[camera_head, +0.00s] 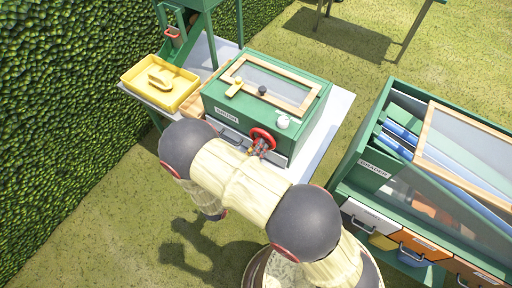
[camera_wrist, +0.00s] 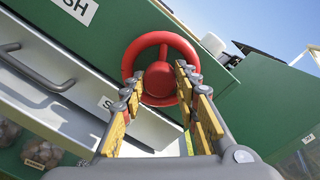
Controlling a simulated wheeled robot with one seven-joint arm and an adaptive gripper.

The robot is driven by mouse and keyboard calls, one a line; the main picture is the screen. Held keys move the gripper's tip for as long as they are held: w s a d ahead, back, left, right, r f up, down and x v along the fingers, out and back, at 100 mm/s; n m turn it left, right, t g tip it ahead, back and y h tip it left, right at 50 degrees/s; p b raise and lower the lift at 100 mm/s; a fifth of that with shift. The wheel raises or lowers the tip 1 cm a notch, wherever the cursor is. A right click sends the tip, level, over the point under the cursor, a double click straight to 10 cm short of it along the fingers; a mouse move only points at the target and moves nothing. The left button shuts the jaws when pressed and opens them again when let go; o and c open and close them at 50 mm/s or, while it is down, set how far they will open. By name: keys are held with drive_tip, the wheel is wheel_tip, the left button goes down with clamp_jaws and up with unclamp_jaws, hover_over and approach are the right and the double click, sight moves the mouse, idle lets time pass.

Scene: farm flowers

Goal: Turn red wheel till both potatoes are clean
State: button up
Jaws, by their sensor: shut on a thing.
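The red wheel (camera_head: 263,138) is on the front of the green washer box (camera_head: 222,112). In the wrist view the red wheel (camera_wrist: 138,50) is close ahead, a ring with a thick hub or spoke at its lower middle. My gripper (camera_wrist: 160,76) has its yellow-padded fingers on either side of that lower middle part and is shut on the wheel. In the head view my gripper (camera_head: 256,151) is small and partly hidden by my arm. Brown roundish lumps (camera_wrist: 42,152) show behind a lower-left opening in the wrist view; I cannot tell whether they are the potatoes or how clean they are.
A yellow tray (camera_head: 182,104) with a yellow piece in it stands left of the washer on the pale table (camera_head: 338,108). A grey drawer handle (camera_wrist: 38,72) is left of the wheel. A green sorter (camera_head: 348,172) with drawers stands right. A hedge borders the left.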

drive_tip(key=shift+c, duration=1.4)
drive_tip(key=shift+m, duration=0.4)
drive_tip(key=shift+f+m+g+h+b, duration=0.15)
drive_tip(key=shift+m+b, duration=2.7)
drive_tip(key=shift+m, duration=2.1)
drive_tip(key=shift+m+g+h+b, duration=0.1)
drive_tip(key=shift+m+h+b, duration=0.1)
drive_tip(key=shift+m+b, duration=3.7)
drive_tip(key=shift+f+m+g+h+b, duration=0.15)
drive_tip(key=shift+m+b, duration=1.65)
drive_tip(key=shift+m, duration=4.15)
drive_tip(key=shift+r, duration=0.1)
